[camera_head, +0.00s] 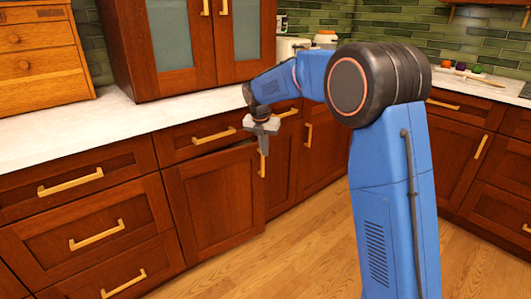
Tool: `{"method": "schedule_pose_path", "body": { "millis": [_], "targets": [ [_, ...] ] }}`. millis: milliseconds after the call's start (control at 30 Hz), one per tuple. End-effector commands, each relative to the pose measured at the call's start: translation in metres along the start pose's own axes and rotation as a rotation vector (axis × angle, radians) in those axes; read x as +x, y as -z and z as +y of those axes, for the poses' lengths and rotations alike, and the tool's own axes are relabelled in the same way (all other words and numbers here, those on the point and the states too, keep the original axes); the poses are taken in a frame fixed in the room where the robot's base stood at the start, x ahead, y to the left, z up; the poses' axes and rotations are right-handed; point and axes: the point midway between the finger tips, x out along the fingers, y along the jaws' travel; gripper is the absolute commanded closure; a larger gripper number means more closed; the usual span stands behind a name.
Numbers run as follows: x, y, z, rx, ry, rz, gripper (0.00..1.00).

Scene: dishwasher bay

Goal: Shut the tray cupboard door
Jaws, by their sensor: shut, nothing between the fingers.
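The tray cupboard door (212,203) is a brown wooden panel under the counter, left of my arm. It stands slightly ajar, with a dark gap along its top and its right edge out from the cabinet front. An upright bar that looks like its handle (263,166) is near its upper right corner. My gripper (262,133) is shut and empty, just above that corner, in front of the counter edge. It overlaps the door's top in the picture; I cannot tell whether it touches. The cupboard's inside is hidden.
Drawers with brass handles (97,234) stand left of the door. A drawer front (205,139) is above it. The white counter (120,121) carries a glass-fronted cabinet (170,38). Wooden floor (300,250) is clear in front. More cabinets (460,138) stand right.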

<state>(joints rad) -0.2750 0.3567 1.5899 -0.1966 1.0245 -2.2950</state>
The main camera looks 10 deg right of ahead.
Motion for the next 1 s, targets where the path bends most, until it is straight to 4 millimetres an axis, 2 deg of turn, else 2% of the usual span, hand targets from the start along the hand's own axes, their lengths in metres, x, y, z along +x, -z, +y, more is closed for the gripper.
{"method": "schedule_pose_path", "body": {
  "millis": [200,400,667,767,1000],
  "targets": [
    [-0.036,-0.004,-0.007,0.001,-0.002,-0.002,1.0],
    [-0.064,-0.007,-0.012,0.001,-0.001,-0.002,1.0],
    [-0.081,-0.005,-0.021,0.028,-0.003,-0.001,1.0],
    [-0.092,0.002,-0.036,0.107,-0.01,-0.003,1.0],
    [-0.126,0.036,-0.098,0.457,-0.041,-0.004,1.0]
  ]
}}
